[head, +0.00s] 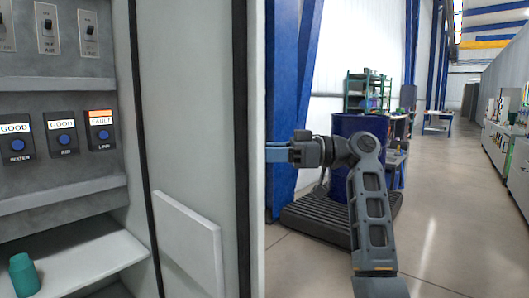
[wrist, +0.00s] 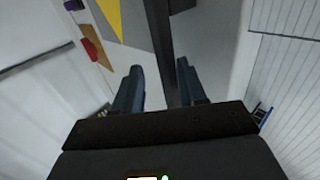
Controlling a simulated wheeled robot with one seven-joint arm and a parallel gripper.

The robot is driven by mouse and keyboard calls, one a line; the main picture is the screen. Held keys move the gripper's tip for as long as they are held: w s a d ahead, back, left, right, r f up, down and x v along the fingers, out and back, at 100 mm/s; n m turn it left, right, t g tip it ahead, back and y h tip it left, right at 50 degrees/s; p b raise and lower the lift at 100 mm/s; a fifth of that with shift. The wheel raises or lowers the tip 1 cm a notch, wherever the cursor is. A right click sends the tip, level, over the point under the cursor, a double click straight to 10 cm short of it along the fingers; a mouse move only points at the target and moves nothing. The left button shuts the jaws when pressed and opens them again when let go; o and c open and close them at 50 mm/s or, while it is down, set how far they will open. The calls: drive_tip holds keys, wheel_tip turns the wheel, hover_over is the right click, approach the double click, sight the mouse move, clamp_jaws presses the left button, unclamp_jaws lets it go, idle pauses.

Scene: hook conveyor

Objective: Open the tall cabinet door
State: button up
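The tall cabinet's door (head: 190,120) stands open in the head view, its pale inner face showing a flat pocket (head: 190,240). Its free edge (head: 255,150) is toward the right. My gripper (head: 272,153) is just right of this edge, on the door's outer side, and its fingertips are partly hidden by the edge. In the wrist view, the two fingers of my gripper (wrist: 162,82) are apart. A dark strip (wrist: 160,45) runs down between them; I cannot tell whether they touch it. A grey panel with a yellow triangle lies beyond.
The cabinet's shelf (head: 80,265) holds a teal cup-like object (head: 23,275). Labelled button boxes (head: 62,138) sit above it. A blue drum (head: 350,140) on a dark pallet (head: 325,220) stands behind my arm. The aisle floor (head: 450,220) at right is clear.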

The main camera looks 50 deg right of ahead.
drive_tip(key=v, duration=0.7)
drive_tip(key=shift+s+d, duration=0.2)
idle(0.4)
